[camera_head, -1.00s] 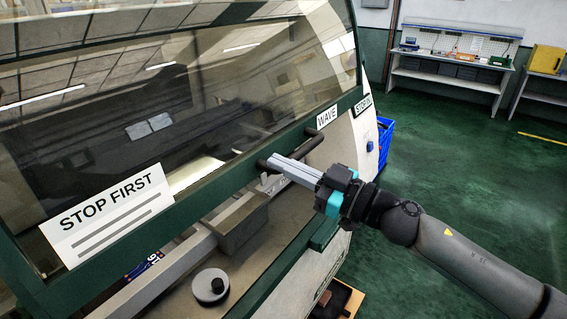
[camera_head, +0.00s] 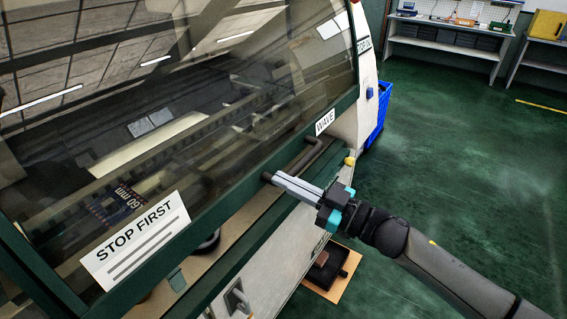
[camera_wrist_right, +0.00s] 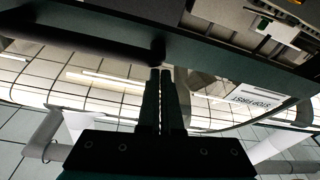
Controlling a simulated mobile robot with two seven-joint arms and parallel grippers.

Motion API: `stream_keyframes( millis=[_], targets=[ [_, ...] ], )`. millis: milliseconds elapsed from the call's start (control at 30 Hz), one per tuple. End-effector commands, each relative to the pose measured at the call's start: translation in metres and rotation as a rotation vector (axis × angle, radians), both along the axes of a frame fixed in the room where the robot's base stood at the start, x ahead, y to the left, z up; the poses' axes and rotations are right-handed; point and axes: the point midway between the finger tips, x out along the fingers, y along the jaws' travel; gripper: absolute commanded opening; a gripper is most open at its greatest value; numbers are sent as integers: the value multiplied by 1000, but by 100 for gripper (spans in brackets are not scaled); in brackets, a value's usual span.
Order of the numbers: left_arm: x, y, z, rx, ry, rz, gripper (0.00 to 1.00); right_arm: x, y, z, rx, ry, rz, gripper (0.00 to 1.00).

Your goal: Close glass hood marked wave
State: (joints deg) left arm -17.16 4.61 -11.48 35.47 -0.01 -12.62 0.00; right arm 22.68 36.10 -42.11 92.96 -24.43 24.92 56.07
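The glass hood (camera_head: 230,100) marked WAVE has a green frame and sits low over the machine, with a narrow strip of the bed showing below its front edge. The WAVE label (camera_head: 325,122) is on its front rail near the right corner. A dark bar handle (camera_head: 307,154) stands out from that rail. My right gripper (camera_head: 274,178) is at the handle's near-left end. Its fingers lie close together with nothing seen between them. In the right wrist view the fingertips (camera_wrist_right: 160,72) are beside the handle's end post; contact is unclear. My left gripper is not in view.
A STOP FIRST sign (camera_head: 136,240) is on the glass at left. A blue crate (camera_head: 378,112) stands beyond the machine's right end. The green floor at right is open, with workbenches at the back.

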Motion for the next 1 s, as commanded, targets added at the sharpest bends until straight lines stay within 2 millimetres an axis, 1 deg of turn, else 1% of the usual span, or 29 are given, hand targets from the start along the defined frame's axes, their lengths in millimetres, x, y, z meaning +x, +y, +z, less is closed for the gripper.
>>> stream_keyframes(
  millis=[33,100,300,500,600,800,933,1000],
  targets=[
    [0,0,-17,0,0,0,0,-1,-2,-29,-7,12,-5,0],
    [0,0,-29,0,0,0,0,-2,-4,-49,-7,11,-5,0],
    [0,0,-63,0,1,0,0,-6,-8,-104,-7,11,-5,0],
    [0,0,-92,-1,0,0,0,-9,-12,-150,-7,11,-4,0],
    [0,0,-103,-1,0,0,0,-9,-13,-167,-9,10,-4,0],
    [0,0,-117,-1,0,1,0,-11,-15,-189,-7,9,-4,0],
    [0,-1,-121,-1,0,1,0,-11,-16,-195,-7,7,-4,0],
    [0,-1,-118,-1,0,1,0,-11,-16,-192,-7,7,-4,0]
  ],
)
